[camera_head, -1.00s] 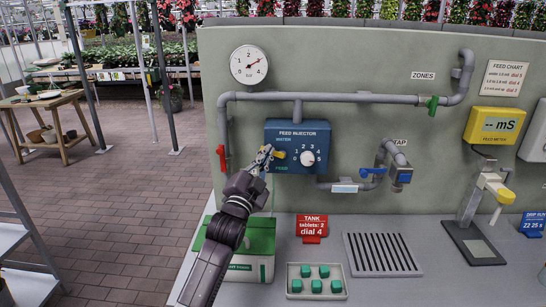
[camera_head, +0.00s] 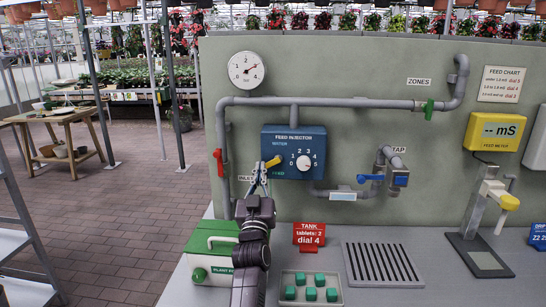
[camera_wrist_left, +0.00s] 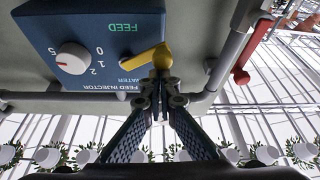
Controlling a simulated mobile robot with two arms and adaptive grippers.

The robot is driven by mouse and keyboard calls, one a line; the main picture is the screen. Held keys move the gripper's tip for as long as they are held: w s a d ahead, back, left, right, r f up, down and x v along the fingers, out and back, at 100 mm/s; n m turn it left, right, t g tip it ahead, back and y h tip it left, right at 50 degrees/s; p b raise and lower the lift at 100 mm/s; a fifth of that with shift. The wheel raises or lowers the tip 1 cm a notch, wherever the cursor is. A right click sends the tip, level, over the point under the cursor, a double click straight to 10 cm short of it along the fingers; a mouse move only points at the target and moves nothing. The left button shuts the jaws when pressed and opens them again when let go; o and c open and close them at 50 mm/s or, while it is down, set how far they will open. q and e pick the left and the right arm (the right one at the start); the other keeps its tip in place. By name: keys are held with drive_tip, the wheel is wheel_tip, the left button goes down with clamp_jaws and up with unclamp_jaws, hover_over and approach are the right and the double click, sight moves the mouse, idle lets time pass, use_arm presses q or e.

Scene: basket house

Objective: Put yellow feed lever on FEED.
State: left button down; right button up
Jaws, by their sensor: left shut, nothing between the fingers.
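The yellow feed lever (camera_head: 273,161) is on the front of the blue feed injector box (camera_head: 314,142). It points left and tilts slightly down, between the WATER label above and the FEED label below. In the left wrist view, which is upside down, the yellow lever (camera_wrist_left: 146,59) shows next to the green FEED lettering (camera_wrist_left: 123,28). My left gripper (camera_head: 261,169) is shut and empty, its tips close by the lever's free end. In the wrist view the fingertips (camera_wrist_left: 161,78) overlap the lever end; whether they touch I cannot tell. My right gripper is out of view.
The white dial (camera_head: 304,163) is right of the lever. A grey pipe and a red valve handle (camera_head: 219,162) stand left of the box. Below are a green-and-white box (camera_head: 212,246), a red TANK sign (camera_head: 309,234) and a tray of green cubes (camera_head: 283,294).

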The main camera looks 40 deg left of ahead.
use_arm(q)
drive_tip(key=shift+w+f, duration=0.1)
drive_tip(key=shift+f, duration=0.55)
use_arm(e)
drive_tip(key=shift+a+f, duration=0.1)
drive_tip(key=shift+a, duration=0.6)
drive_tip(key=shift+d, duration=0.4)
use_arm(q)
drive_tip(key=shift+r, duration=0.1)
